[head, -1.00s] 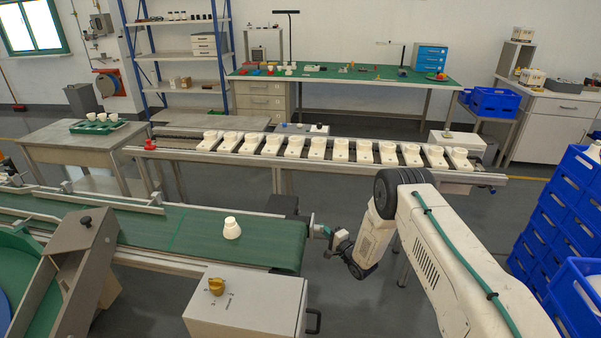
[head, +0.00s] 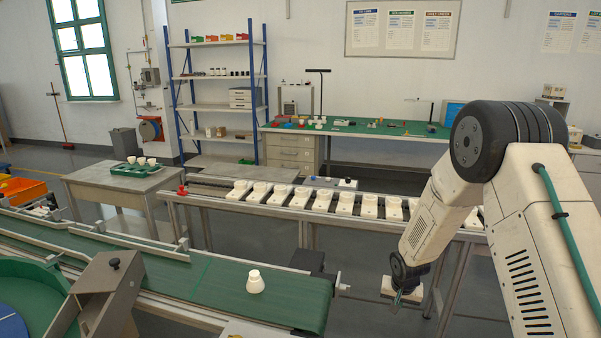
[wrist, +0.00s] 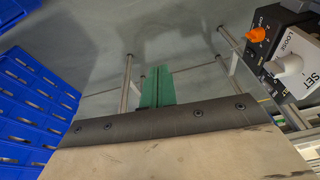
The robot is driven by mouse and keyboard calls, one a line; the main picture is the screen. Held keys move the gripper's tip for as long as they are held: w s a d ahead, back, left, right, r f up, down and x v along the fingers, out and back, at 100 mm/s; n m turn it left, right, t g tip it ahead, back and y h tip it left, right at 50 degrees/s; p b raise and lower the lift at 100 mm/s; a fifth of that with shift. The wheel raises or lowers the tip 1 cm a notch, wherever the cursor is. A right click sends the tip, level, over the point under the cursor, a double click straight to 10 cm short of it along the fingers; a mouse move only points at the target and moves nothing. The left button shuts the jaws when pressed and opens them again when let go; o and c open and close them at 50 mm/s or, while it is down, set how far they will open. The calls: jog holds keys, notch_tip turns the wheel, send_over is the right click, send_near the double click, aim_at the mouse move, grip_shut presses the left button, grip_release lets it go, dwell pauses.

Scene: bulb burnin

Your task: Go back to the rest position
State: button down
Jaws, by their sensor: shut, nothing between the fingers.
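My gripper (head: 397,298) hangs at the lower right of the head view, beyond the end of the green belt and in front of the rail of white sockets. In the wrist view its green fingers (wrist: 157,86) lie together, with nothing between them. My arm is bent, its elbow high and the forearm pointing down.
A white bulb (head: 255,282) stands on the green conveyor belt (head: 180,272). White sockets line the rail (head: 225,204) behind. A green tray (head: 128,170) holds white bulbs. In the wrist view, blue crates (wrist: 35,100) stand left and a control box (wrist: 275,35) is right.

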jog(key=s+a+r+n+g, duration=0.1)
jog(key=s+a+r+n, duration=0.1)
jog(key=s+r, duration=3.5)
jog(key=shift+s+a+n+y, duration=0.25)
jog(key=shift+s+n, duration=0.65)
jog(key=shift+s, duration=0.9)
